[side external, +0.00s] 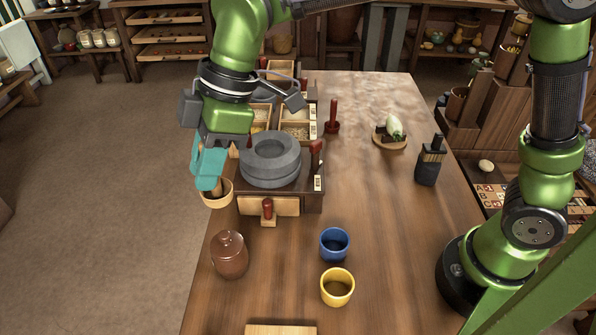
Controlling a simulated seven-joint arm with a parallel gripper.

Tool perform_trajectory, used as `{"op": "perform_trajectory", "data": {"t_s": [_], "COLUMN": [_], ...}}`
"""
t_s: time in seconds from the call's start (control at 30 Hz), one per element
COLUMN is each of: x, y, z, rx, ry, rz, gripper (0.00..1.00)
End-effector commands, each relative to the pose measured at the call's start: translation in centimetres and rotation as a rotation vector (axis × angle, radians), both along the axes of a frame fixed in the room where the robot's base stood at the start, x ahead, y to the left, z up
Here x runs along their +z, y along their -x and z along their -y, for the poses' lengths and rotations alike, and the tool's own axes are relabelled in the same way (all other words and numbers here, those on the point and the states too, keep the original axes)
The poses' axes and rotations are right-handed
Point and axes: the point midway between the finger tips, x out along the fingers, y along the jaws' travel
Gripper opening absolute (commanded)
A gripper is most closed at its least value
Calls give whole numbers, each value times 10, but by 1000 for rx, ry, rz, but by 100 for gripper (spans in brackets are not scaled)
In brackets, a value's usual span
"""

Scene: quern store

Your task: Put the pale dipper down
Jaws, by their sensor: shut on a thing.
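My gripper (207,168), with teal fingers, is at the left of the stone quern (270,160). It is shut on the pale dipper (217,199), a light wooden cup seen just below and right of the fingers. The fingers hide part of the dipper, and a brown part shows inside its rim; I cannot tell whether this is its handle or contents. The dipper is at the table's left edge, beside the quern's dark wooden base (310,196). I cannot tell whether its bottom touches anything.
A brown lidded jar (229,255), a blue cup (334,244) and a yellow cup (337,287) stand in front. Grain compartments (297,131) are behind the quern. A red-handled tool (333,117), a plate with a white vegetable (389,142) and a dark block (430,162) stand right. The table's middle (365,195) is clear.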

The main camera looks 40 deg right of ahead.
Motion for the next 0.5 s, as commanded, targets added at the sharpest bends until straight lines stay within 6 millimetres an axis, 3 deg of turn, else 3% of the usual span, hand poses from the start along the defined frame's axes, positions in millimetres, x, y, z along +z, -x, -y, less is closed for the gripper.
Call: {"op": "perform_trajectory", "data": {"t_s": [0.03, 0.2, 0.43, 0.5], "x": [-1, 1, 4, -14], "y": [8, 30, 56, 53], "z": [-18, -59, -95, -91], "rx": [70, 240, 401, 391], "ry": [-2, 0, 0, 6], "rz": [-3, -2, -1, -4], "gripper": [0, 0, 0, 0]}}
